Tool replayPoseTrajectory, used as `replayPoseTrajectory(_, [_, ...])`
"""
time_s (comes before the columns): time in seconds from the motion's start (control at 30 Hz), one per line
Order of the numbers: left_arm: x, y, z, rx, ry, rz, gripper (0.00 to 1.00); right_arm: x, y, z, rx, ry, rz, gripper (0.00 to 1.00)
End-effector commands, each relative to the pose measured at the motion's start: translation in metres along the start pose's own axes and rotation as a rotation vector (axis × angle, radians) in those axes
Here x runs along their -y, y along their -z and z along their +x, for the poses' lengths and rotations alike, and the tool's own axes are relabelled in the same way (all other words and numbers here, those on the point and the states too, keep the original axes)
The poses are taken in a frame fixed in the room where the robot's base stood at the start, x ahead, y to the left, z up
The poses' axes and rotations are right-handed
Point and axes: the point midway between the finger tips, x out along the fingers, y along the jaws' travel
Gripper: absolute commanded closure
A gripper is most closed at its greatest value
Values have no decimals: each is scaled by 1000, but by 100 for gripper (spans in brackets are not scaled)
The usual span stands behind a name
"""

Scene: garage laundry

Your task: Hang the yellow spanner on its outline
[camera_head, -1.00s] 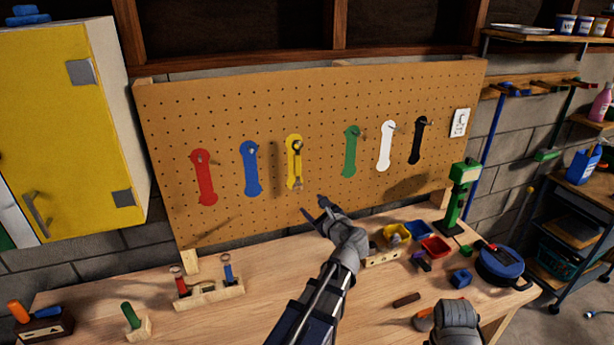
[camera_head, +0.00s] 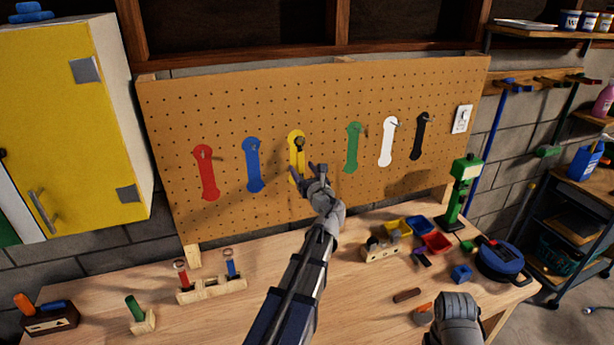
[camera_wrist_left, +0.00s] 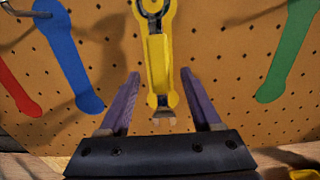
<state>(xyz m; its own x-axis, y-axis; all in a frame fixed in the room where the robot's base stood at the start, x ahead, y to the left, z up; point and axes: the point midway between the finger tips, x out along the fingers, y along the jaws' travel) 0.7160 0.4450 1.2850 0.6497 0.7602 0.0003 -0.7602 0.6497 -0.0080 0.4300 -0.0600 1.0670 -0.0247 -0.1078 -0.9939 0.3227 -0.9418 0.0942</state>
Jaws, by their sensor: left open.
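The yellow spanner (camera_wrist_left: 158,65) hangs upright over its yellow outline (camera_head: 297,141) on the pegboard (camera_head: 230,110). In the left wrist view its yellow handle lies over the outline (camera_wrist_left: 168,98), with a metal open jaw at the bottom. My left gripper (camera_head: 304,172) is open in front of the lower part of the outline. In the left wrist view the spanner's lower end shows between the two apart fingers (camera_wrist_left: 163,108), with no visible grip.
Red (camera_head: 206,172), blue (camera_head: 253,165), green (camera_head: 352,147), white (camera_head: 387,142) and black (camera_head: 420,136) outlines flank the yellow one. A wooden rack (camera_head: 211,289) with red and blue handles stands on the workbench (camera_head: 250,325). Coloured bins (camera_head: 436,242) stand to the right.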

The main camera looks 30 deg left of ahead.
Motion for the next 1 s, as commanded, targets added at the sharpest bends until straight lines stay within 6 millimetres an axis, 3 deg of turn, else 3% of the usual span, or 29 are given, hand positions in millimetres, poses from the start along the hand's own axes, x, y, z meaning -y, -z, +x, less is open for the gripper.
replayPoseTrajectory(0.03, [2, 0, 10, 0, -1, 0, 35, 0, 0, 0, 0, 0, 0, 50])
replayPoseTrajectory(0.2, [1, 0, 25, 0, -1, -1, 35, 0, 0, 0, 0, 0, 0, 50])
replayPoseTrajectory(0.47, [0, 0, 26, 0, 0, -1, 35, 0, 0, 0, 0, 0, 0, 50])
replayPoseTrajectory(1.0, [0, 0, 26, 0, 1, -1, 96, 0, 0, 0, 0, 0, 0, 50])
